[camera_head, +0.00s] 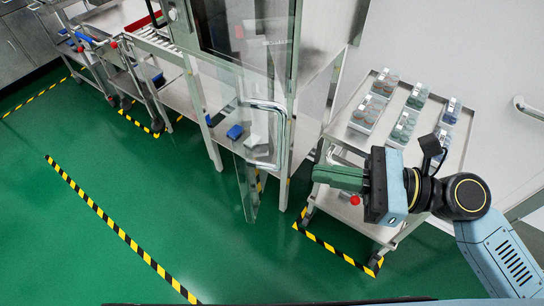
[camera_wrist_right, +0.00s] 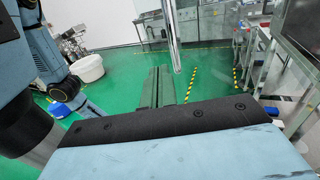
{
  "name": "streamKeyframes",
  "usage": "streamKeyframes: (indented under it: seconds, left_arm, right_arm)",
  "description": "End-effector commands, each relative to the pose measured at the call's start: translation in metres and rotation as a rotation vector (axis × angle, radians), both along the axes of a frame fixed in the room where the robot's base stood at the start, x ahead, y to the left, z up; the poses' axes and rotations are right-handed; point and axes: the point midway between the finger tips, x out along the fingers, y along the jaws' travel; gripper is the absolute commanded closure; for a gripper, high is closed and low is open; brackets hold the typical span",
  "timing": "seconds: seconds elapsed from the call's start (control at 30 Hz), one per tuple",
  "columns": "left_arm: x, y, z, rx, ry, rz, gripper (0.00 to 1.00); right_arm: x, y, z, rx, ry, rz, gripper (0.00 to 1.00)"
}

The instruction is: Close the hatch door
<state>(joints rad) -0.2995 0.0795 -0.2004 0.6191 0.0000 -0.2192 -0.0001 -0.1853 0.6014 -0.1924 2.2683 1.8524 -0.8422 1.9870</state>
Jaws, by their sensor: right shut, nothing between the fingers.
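The hatch door (camera_head: 222,110) is a clear glass panel with a metal frame, standing open and swung out from the washer cabinet toward the camera. Its bent metal bar handle (camera_head: 283,138) is on the panel's right side. My right gripper (camera_head: 316,174) is shut and empty, with green fingers pointing left. In the head view it is to the right of and below the handle, with a visible gap. In the right wrist view, the fingers (camera_wrist_right: 159,76) point away, and a shiny upright bar (camera_wrist_right: 172,38), seemingly the handle, is just beyond them. My left gripper is not in view.
A steel cart (camera_head: 357,141) with several capped containers stands right of the cabinet, partly behind my right arm. Another trolley (camera_head: 125,72) is at the upper left. Green floor with yellow-black tape (camera_head: 120,228) is open at the lower left. A white bucket (camera_wrist_right: 87,68) shows in the wrist view.

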Motion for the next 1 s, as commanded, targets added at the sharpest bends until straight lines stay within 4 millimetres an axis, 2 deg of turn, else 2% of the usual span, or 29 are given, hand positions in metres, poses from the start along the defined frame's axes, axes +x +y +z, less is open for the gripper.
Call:
streamKeyframes:
  seconds: [0.03, 0.2, 0.4, 0.6, 1.0]
  left_arm:
    - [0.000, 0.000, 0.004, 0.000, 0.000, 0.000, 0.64]
    - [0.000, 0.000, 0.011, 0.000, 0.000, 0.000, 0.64]
    - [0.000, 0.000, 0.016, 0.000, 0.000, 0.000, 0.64]
    - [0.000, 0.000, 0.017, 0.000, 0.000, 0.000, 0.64]
    - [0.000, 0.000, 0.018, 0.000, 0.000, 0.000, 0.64]
  right_arm:
    - [0.003, 0.012, 0.004, 0.005, -0.004, 0.000, 1.00]
    - [0.012, 0.047, 0.003, 0.003, -0.003, 0.000, 1.00]
    - [0.020, 0.077, 0.002, 0.001, -0.002, -0.002, 1.00]
    - [0.023, 0.090, 0.000, -0.001, -0.002, -0.002, 1.00]
    - [0.023, 0.091, 0.000, -0.002, 0.000, -0.005, 1.00]
